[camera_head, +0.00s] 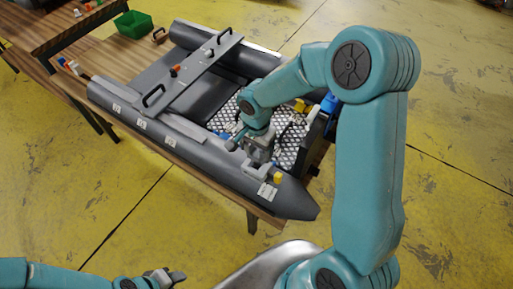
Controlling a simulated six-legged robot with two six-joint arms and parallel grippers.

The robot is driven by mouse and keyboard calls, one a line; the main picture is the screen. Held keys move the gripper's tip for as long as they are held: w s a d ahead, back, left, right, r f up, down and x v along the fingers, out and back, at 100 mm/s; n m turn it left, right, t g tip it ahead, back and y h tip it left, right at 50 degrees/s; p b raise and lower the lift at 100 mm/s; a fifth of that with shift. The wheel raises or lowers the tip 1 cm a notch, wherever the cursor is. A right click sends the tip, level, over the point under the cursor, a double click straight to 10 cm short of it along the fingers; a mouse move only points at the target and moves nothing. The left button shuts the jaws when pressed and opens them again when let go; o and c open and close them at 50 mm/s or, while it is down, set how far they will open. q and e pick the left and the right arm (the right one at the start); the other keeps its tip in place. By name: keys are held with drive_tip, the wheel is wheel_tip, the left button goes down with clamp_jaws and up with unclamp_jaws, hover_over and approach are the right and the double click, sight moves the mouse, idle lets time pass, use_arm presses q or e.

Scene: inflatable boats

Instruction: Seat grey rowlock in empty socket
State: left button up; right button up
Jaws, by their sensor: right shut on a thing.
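A grey inflatable boat (215,172) lies on a wooden table. My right gripper (258,160) points down over the boat's near tube, by the perforated floor. It is shut on a small grey piece that looks like the grey rowlock; the gripper hides most of it. I cannot tell whether it touches the tube. White label plates (169,142) run along the near tube, and another plate (267,191) sits near its pointed end. I cannot make out the empty socket. My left gripper (166,276) is low at the bottom edge, away from the boat; its jaw gap is unclear.
A grey bench board (188,77) with black handles crosses the boat. A yellow-topped fitting (277,178) stands on the near tube beside my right gripper. A green bin (134,25) stands at the table's far end. The yellow floor (80,205) in front is clear.

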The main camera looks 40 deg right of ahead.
sight(257, 156)
drive_tip(key=shift+d+f+b, duration=0.1)
drive_tip(key=shift+f+b, duration=1)
drive_tip(key=shift+b, duration=0.15)
drive_tip(key=shift+b, duration=0.35)
drive_tip(key=shift+f+b, duration=1.4)
drive_tip(key=shift+b, duration=0.3)
idle(0.6)
drive_tip(key=o, duration=1.1)
